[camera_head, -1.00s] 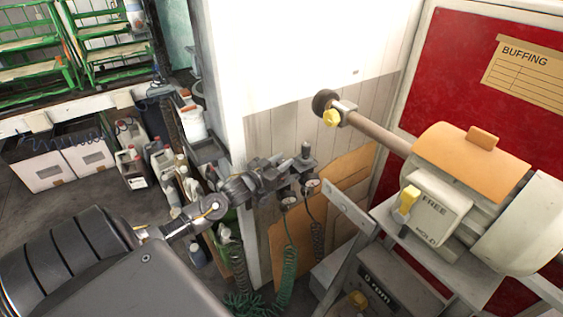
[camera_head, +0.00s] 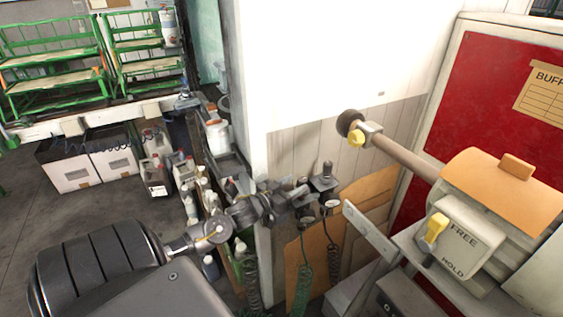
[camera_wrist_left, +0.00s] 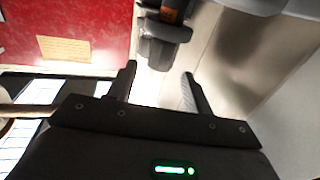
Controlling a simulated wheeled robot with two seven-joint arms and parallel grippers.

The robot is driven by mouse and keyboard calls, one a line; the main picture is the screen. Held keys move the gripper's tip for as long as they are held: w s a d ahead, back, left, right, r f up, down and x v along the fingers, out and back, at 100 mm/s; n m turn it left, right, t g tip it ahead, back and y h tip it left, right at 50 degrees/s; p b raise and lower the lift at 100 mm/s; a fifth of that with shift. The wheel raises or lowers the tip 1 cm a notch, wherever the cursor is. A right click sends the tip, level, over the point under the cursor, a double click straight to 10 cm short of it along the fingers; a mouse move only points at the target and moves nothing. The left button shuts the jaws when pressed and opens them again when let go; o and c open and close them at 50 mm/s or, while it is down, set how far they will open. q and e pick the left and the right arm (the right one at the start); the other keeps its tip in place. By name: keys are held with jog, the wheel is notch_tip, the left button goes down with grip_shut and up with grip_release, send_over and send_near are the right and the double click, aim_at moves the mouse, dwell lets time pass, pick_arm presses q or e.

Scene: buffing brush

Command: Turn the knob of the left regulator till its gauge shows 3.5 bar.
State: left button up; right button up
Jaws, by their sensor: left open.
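Two small dark regulators hang side by side at the wall corner in the head view. The right regulator (camera_head: 325,183) shows its upright dark knob and a small round gauge (camera_head: 333,204). The left regulator (camera_head: 303,194) is partly hidden by my left gripper; its gauge (camera_head: 309,212) shows below, too small to read. My left gripper (camera_head: 288,197) is at the left regulator's left side. In the left wrist view my open gripper (camera_wrist_left: 158,82) has its fingers apart, with a dark regulator part (camera_wrist_left: 160,48) just beyond the gap between them. My right gripper is not in view.
Coiled hoses (camera_head: 305,280) hang below the regulators. The buffing machine (camera_head: 495,205), with its shaft and yellow switch, stands to the right before a red panel (camera_head: 480,110). A white wall (camera_head: 340,60) is behind. Bottles and boxes (camera_head: 90,165) stand at left.

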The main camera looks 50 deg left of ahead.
pick_arm(q)
jog(key=s, duration=0.6)
jog(key=shift+s+a+b, duration=0.2)
jog(key=shift+s+b, duration=0.15)
jog(key=shift+b, duration=0.05)
